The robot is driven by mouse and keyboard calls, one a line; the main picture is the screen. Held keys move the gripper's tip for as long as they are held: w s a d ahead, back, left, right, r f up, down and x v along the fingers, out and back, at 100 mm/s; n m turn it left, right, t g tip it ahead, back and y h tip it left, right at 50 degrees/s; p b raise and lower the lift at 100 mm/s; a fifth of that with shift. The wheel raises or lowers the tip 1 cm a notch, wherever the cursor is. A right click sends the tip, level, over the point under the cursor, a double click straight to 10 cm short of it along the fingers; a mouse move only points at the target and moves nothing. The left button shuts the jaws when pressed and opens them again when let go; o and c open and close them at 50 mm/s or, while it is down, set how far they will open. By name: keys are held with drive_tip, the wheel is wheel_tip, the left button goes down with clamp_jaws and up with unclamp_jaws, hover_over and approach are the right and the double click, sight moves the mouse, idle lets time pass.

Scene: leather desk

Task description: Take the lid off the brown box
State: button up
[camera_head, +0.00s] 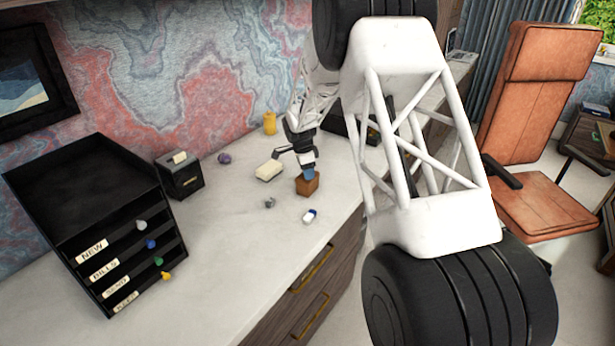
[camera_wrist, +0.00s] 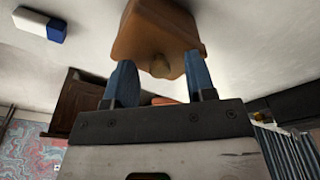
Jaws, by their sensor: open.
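The brown box (camera_head: 307,187) sits upright on the pale desk top, near its front edge. In the wrist view, the brown box (camera_wrist: 150,35) fills the top middle, with a small rounded knob (camera_wrist: 160,67) on the face toward me. My gripper (camera_head: 308,173) is right above the box, its blue fingers pointing down at the top. In the wrist view, my gripper (camera_wrist: 161,68) is open, with one finger on each side of the knob. I cannot tell whether the fingers touch the box. The lid's seam is not clear.
A white and blue eraser (camera_head: 309,216), a small grey item (camera_head: 270,203) and a cream block (camera_head: 269,171) lie near the box. A yellow cylinder (camera_head: 270,122) stands by the wall. A black labelled organizer (camera_head: 100,220) and small black box (camera_head: 180,177) stand left.

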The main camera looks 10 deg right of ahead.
clamp_jaws()
drive_tip(key=shift+r, duration=0.75)
wheel_tip(320, 180, up, 2)
drive_tip(key=shift+r, duration=0.1)
drive_tip(key=s+r, duration=0.1)
drive_tip(key=s, duration=1.5)
drive_tip(key=shift+d+r, duration=0.15)
